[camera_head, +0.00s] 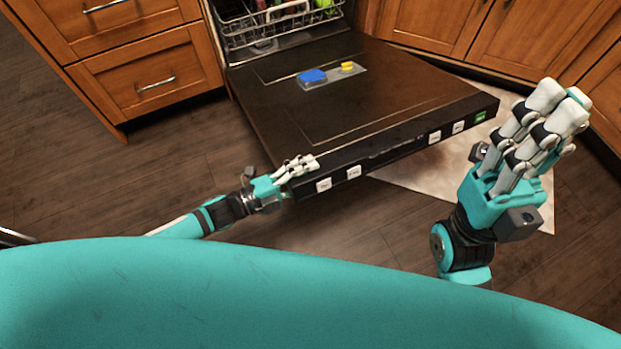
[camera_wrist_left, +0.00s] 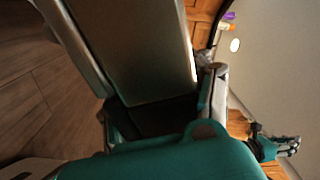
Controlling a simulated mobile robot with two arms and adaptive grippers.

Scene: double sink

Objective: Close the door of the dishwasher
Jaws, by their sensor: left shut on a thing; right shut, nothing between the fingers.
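The dishwasher door (camera_head: 350,95) is folded down, open and roughly flat, with its dark inner face up. Its front edge carries white buttons and a green label. My left gripper (camera_head: 296,169) is at the left front corner of the door, shut on its edge, with white fingers over the top. In the left wrist view a dark panel, apparently the door (camera_wrist_left: 135,45), fills the space between the fingers. My right gripper (camera_head: 563,105) is shut and empty, raised to the right of the door and apart from it in the picture.
The lower dish rack (camera_head: 265,28) with several dishes is inside the dishwasher. Wooden drawers (camera_head: 150,80) stand at left, cabinets (camera_head: 545,40) at right. A pale mat (camera_head: 430,180) lies on the floor beneath.

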